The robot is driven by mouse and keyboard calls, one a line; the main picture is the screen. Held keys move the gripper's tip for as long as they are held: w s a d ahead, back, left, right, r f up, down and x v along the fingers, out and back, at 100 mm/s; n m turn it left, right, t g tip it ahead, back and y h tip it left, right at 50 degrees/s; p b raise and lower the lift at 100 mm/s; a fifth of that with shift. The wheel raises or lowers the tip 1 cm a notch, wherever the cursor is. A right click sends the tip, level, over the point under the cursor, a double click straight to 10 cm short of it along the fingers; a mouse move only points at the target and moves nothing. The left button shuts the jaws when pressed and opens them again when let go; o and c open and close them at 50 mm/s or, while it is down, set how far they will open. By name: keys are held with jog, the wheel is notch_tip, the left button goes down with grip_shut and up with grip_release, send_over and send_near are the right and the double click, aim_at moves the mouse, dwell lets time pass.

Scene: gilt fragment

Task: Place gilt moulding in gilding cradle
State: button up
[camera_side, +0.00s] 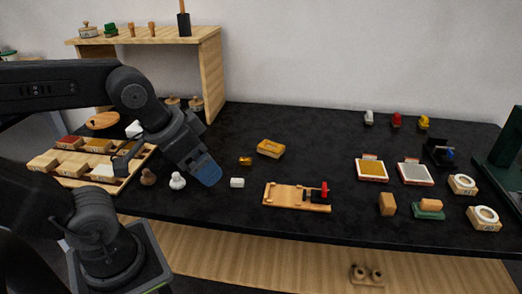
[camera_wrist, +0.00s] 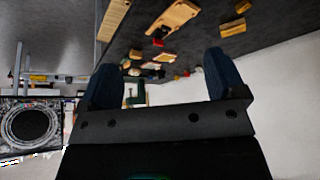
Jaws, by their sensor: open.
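A small gold piece (camera_side: 246,161), which looks like the gilt moulding, lies on the black table near its middle; it also shows at the top of the wrist view (camera_wrist: 243,6). A low wooden board with a red-knobbed clamp (camera_side: 285,195), which looks like the gilding cradle, lies nearer the front edge; its board shows in the wrist view (camera_wrist: 177,16). My gripper (camera_side: 207,172) is above the table, left of the gold piece and apart from it. Its blue fingers are wide apart in the wrist view (camera_wrist: 160,82), with nothing held between them.
An amber block (camera_side: 271,148) lies just behind the gold piece. A compartmented wooden tray (camera_side: 125,175) is at left. Pads (camera_side: 372,170) and rings (camera_side: 484,218) are at right.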

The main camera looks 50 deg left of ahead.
jog(key=shift+w, duration=0.1)
jog(key=w+a+r+n+g, duration=0.1)
jog(key=w+a+r+n, duration=0.15)
jog(key=w, duration=0.35)
jog(key=w+a+r+n+g, duration=0.1)
jog(key=w+r+n, duration=0.25)
jog(key=w, duration=0.25)
jog(key=n+g, duration=0.4)
jog(key=n, duration=1.3)
send_over(271, 147)
jog(key=f, duration=2.3)
jog(key=shift+s+a+f, duration=0.1)
jog(key=shift+s+f, duration=0.1)
jog(key=shift+f, duration=0.15)
jog(key=shift+w+d+f, duration=0.1)
jog(key=shift+f, duration=1.35)
jog(key=shift+d+f, duration=0.1)
jog(key=shift+f, duration=1.3)
jog(key=shift+c, duration=0.3)
